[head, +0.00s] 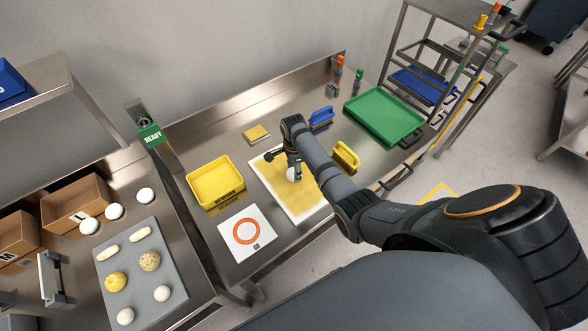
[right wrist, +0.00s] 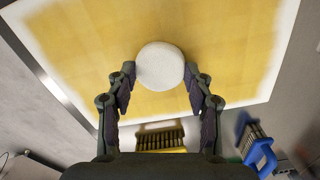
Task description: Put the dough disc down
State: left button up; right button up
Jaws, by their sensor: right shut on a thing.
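A white round dough disc (right wrist: 160,65) sits between the fingertips of my right gripper (right wrist: 160,82), which is shut on it. In the head view the disc (head: 290,175) is partly hidden by the right gripper (head: 294,170). Both are over a white board dusted with yellow (head: 304,204); whether the disc touches the board I cannot tell. The board (right wrist: 235,60) fills most of the right wrist view. My left gripper is not in view.
A white card with an orange ring (head: 233,250) lies left of the board. A yellow bin (head: 216,200), yellow brush (head: 345,156), blue brush (head: 321,117), yellow sponge (head: 256,133) and green tray (head: 384,116) surround it. A grey tray (head: 134,266) holds several dough pieces at left.

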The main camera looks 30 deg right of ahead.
jog(key=o, duration=1.1)
jog(key=shift+o, duration=0.2)
jog(key=shift+r, duration=0.1)
notch_tip(320, 180, up, 12)
jog(key=b, duration=0.1)
